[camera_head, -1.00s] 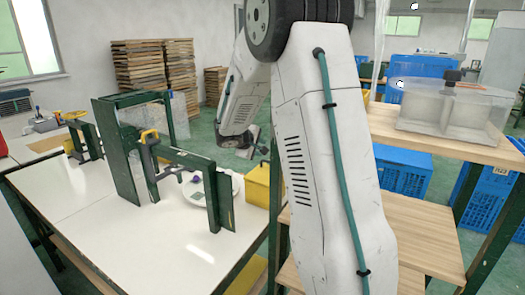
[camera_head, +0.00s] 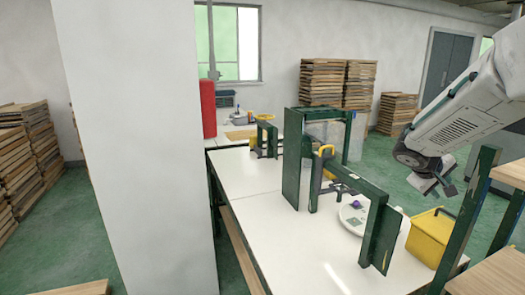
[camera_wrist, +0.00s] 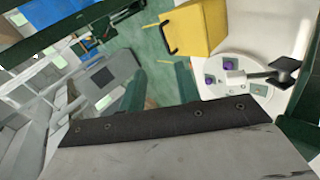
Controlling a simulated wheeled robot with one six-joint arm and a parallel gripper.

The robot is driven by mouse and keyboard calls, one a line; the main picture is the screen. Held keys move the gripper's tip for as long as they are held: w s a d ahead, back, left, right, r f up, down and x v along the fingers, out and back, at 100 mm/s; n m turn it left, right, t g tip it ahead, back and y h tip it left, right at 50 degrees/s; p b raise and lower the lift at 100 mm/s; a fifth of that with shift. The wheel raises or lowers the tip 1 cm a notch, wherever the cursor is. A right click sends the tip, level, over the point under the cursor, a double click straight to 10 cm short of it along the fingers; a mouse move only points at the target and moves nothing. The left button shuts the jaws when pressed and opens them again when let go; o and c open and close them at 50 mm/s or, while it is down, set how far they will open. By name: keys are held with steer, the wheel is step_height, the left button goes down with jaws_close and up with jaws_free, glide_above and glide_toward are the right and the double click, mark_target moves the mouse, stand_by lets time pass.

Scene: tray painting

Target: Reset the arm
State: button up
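My gripper (camera_head: 438,187) hangs at the end of my white arm at the right of the head view. It is above the floor, beyond the yellow box and apart from the table. In the wrist view my gripper (camera_wrist: 160,90) shows two dark green fingers standing apart with nothing held between them. The fingertips look small and partly blend with the green floor. No task object other than my arm is named.
The white table (camera_head: 250,215) carries a green frame (camera_head: 292,160), a round white plate (camera_head: 352,228) with purple bits and a yellow box (camera_head: 430,238). A wooden shelf (camera_head: 495,275) stands at the lower right. A white pillar (camera_head: 135,150) fills the left. Wood stacks (camera_head: 322,80) stand behind.

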steer(key=s+a+r+m+t+y, duration=0.1)
steer(key=s+a+r+t+y, duration=0.3)
steer(key=s+a, duration=0.8)
steer(key=s+a+r+g+y, duration=0.15)
steer(key=s+a+y, duration=0.35)
steer(key=s+a, duration=0.75)
steer(key=s+a+f+g, duration=0.2)
steer(key=s+f+g, duration=0.2)
steer(key=shift+s, duration=0.3)
steer(key=shift+a+f, duration=0.1)
